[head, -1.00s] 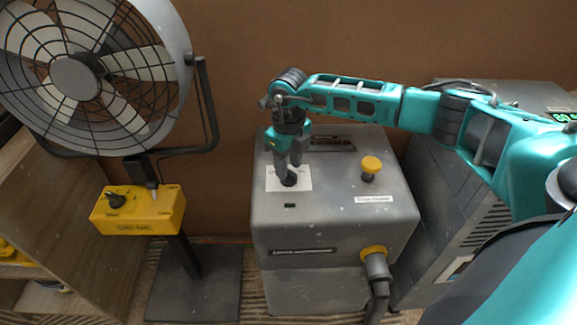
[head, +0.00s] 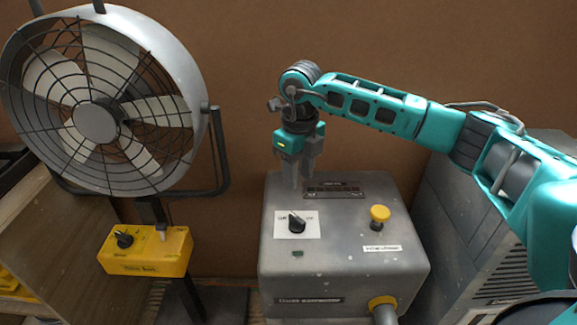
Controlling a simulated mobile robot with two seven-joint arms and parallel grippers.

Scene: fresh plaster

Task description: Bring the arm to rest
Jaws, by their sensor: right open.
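My right gripper (head: 304,181) is open and empty. It points down over the back part of a grey metal box (head: 345,268), behind and above a black rotary knob (head: 297,222) on a white label. The gripper is apart from the knob, which is now fully visible. My right arm (head: 440,125), teal and dark grey, reaches in from the right. My left gripper is not in view.
A yellow button (head: 380,214) stands on the box top, and a yellow-collared plug (head: 383,303) is on its front. A large fan (head: 97,121) with a yellow control box (head: 146,252) stands at left, beside a wooden shelf (head: 40,215). A grey cabinet (head: 450,220) stands at right.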

